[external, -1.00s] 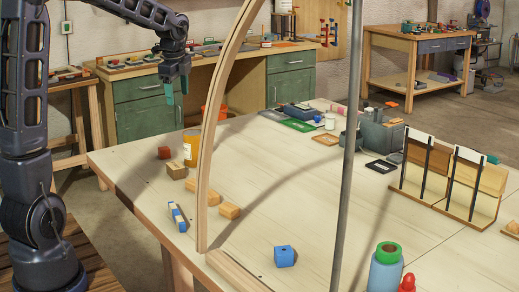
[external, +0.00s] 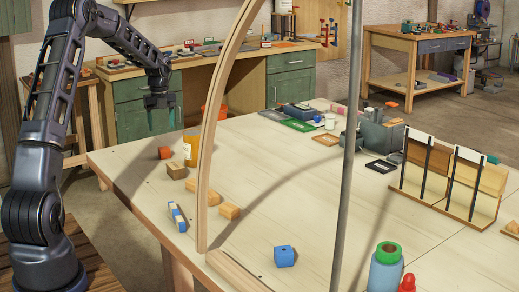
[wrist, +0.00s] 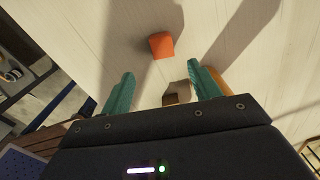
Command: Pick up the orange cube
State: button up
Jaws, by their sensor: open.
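The orange cube (external: 165,153) sits on the pale tabletop near its far left edge, just left of an amber jar. In the wrist view the orange cube (wrist: 161,45) lies beyond the fingertips, roughly centred between them, with bare table around it. My gripper (external: 159,110) hangs above the cube in the external view, fingers pointing down and apart from it. In the wrist view my gripper (wrist: 158,84) has its two teal fingers spread wide with nothing held between them.
The amber jar (external: 191,148) and a wooden block (external: 177,170) stand close to the cube. A blue-striped block (external: 177,217), more wooden blocks (external: 229,211) and a blue block (external: 284,256) lie nearer. A tall bent lath (external: 207,150) rises from the table.

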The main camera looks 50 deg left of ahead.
aim_at(164, 148)
jog(key=shift+w+f, duration=0.2)
jog(key=shift+f, duration=5.2)
jog(key=c, duration=1.1)
